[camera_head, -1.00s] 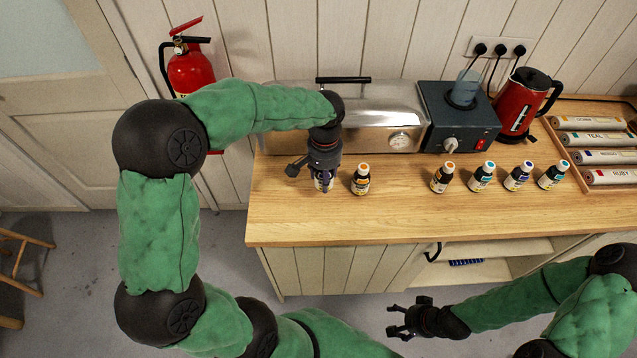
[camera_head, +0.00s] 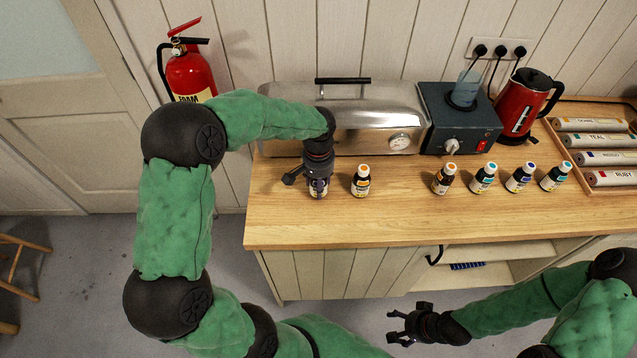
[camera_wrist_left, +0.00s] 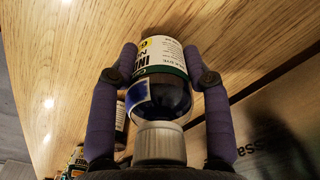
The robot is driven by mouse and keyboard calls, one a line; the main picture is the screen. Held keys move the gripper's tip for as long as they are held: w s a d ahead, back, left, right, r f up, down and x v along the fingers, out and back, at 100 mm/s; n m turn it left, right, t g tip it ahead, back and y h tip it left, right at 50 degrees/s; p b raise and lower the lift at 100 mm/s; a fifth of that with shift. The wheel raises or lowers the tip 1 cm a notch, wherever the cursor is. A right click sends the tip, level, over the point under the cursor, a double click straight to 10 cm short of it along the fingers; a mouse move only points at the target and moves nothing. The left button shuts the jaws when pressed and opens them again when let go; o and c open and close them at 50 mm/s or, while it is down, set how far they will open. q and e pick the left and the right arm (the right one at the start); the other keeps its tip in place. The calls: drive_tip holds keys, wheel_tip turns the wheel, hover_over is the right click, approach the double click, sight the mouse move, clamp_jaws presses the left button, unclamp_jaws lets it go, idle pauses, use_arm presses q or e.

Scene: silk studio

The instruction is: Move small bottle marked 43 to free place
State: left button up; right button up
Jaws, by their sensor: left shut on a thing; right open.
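My left gripper (camera_head: 318,182) is shut on a small dark bottle (camera_wrist_left: 165,62) at the left end of the counter. The wrist view shows one finger on each side of the bottle, its pale ribbed cap toward the camera and a label partly readable as "IN"; I cannot read 43 on it. In the head view the gripper mostly hides this bottle, and I cannot tell whether its base touches the wood. My right gripper (camera_head: 404,326) is open and empty, in front of the counter and below its top.
An orange-capped bottle (camera_head: 361,181) stands just right of the held one. Several more bottles (camera_head: 443,179) stand farther right, with a clear gap between. Behind are a steel steamer box (camera_head: 366,110), a dark heater (camera_head: 450,118) and a red kettle (camera_head: 520,108). The front counter strip is clear.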

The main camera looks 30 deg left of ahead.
use_arm(q)
drive_tip(key=shift+f, duration=0.2)
drive_tip(key=o, duration=1.2)
drive_tip(key=shift+r, duration=0.55)
wheel_tip(320, 180, up, 11)
drive_tip(key=p, duration=0.2)
drive_tip(key=shift+r+p, duration=0.2)
drive_tip(key=shift+p, duration=0.15)
